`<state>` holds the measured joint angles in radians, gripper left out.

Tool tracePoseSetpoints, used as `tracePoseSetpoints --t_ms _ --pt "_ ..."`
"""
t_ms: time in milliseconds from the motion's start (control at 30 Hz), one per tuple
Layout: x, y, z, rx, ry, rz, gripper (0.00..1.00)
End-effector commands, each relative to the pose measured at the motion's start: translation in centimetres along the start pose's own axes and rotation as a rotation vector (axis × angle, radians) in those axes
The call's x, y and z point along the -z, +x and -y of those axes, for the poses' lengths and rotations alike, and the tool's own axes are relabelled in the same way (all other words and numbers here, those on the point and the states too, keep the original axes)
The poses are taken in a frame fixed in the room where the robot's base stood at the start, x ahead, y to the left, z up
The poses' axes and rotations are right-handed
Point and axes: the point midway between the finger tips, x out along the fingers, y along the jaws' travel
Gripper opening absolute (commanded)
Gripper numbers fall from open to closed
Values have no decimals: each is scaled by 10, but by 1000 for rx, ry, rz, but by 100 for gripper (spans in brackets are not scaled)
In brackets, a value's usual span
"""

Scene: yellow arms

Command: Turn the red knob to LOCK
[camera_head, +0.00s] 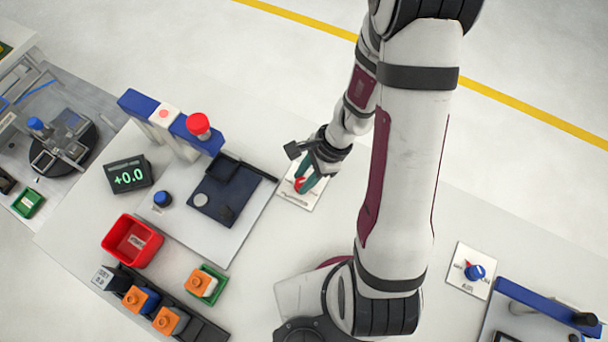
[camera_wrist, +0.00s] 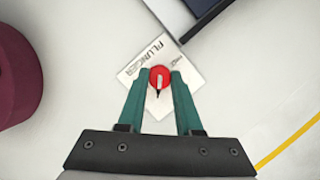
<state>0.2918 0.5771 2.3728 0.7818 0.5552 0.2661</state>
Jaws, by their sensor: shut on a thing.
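The red knob (camera_wrist: 159,76) sits on a white label plate (camera_wrist: 136,72) that reads "PLUNGER" in the wrist view. My gripper (camera_wrist: 160,80) has its two green fingers on either side of the knob, shut on it. The word LOCK is not readable in either view.
A second white plate (camera_head: 460,282) with a blue knob (camera_head: 474,272) lies at the right. A blue press frame with a red button (camera_head: 198,124) stands left of my gripper. A red bin (camera_head: 118,240), a display (camera_head: 128,174) reading +0.0 and orange-topped blocks (camera_head: 200,283) are farther left.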

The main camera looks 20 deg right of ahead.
Motion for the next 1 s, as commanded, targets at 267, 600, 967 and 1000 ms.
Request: tracePoseSetpoints --t_ms 267,600,967,1000 --pt "0 0 0 0 1 0 64" --pt "-1 -9 1 4 0 2 64" --pt "1 -114 2 8 1 -3 64" --pt "1 -124 2 7 1 -3 64"
